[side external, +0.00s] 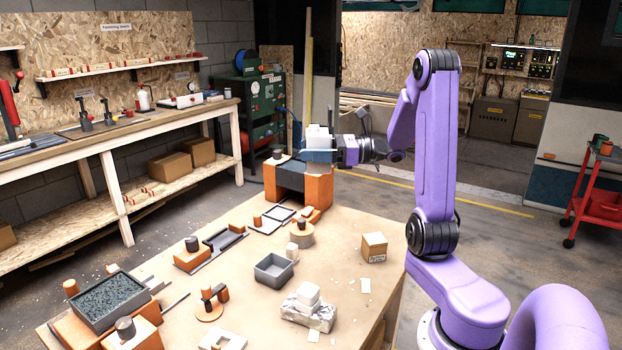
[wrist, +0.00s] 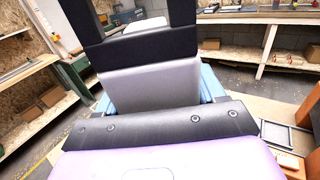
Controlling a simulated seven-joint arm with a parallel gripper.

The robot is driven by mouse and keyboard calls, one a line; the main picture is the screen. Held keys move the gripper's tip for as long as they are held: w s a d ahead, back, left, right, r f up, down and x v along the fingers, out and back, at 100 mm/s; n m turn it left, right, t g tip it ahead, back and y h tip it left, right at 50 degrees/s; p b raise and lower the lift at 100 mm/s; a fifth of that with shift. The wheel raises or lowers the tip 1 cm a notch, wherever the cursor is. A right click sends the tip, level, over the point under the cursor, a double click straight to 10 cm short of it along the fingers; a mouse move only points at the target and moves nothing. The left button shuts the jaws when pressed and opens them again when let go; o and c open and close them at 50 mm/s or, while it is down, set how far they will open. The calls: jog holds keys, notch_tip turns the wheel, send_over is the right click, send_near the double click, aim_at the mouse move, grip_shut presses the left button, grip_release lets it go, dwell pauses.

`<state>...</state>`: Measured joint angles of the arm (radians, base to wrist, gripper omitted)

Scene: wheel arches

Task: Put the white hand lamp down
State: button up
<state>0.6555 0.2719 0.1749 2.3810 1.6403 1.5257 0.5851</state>
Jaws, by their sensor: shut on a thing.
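The white hand lamp (side external: 318,133) is in my gripper (side external: 320,151), at the far end of the table. In the wrist view the lamp's pale body (wrist: 150,85) sits between the blue fingers, with a black band and black frame beyond it. My gripper is shut on the lamp. In the side view the lamp is upright, just above or behind the dark top of an arch-shaped block (side external: 290,178) with orange legs. I cannot tell whether the lamp touches it. The lamp's underside is hidden.
The table (side external: 345,215) has bare patches at its far right and middle. A grey open box (side external: 274,270), a small cardboard box (side external: 374,247), white blocks on a wrapped base (side external: 308,310) and a gravel tray (side external: 110,300) stand on it. Several orange-based pieces stand at left.

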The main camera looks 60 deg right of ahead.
jog(key=d+r+m+t+h, duration=0.1)
jog(key=d+m+h, duration=0.1)
jog(key=d+h, duration=0.15)
jog(key=shift+y, duration=0.35)
jog(key=shift+w+d+f, duration=0.1)
jog(key=shift+f, duration=8.35)
jog(key=shift+w+d+f, duration=0.1)
jog(key=shift+f, duration=8.35)
jog(key=shift+f, duration=0.55)
jog(key=o, duration=1.4)
